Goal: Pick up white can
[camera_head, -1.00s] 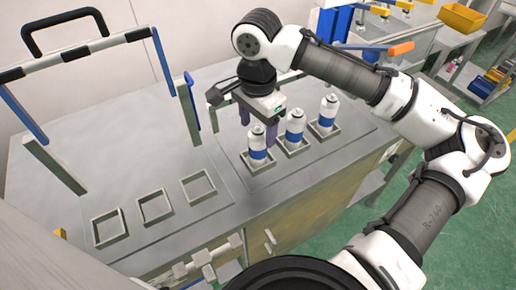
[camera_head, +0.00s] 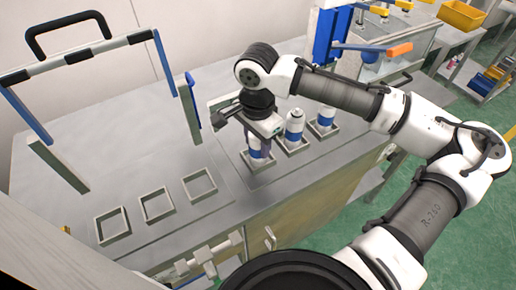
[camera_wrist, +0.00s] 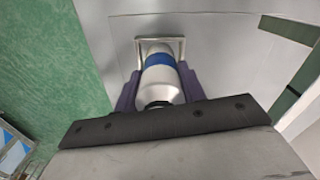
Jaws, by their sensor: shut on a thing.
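Three white cans with blue bands stand in square holders on the right part of the bench. My gripper (camera_head: 262,138) is at the left one of these, the white can (camera_head: 256,154), and is shut on it. In the wrist view the white can (camera_wrist: 160,80) sits between the two purple fingers (camera_wrist: 158,88), its base in the square holder (camera_wrist: 178,46). In the head view my gripper hides its top. The middle can (camera_head: 294,128) and the right can (camera_head: 326,114) stand close by to the right.
Three empty square holders, one of them the middle holder (camera_head: 157,205), lie on the left part of the bench. A frame with a black handle (camera_head: 64,28) and blue bars rises at the back left. The grey bench top (camera_head: 110,165) between is clear.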

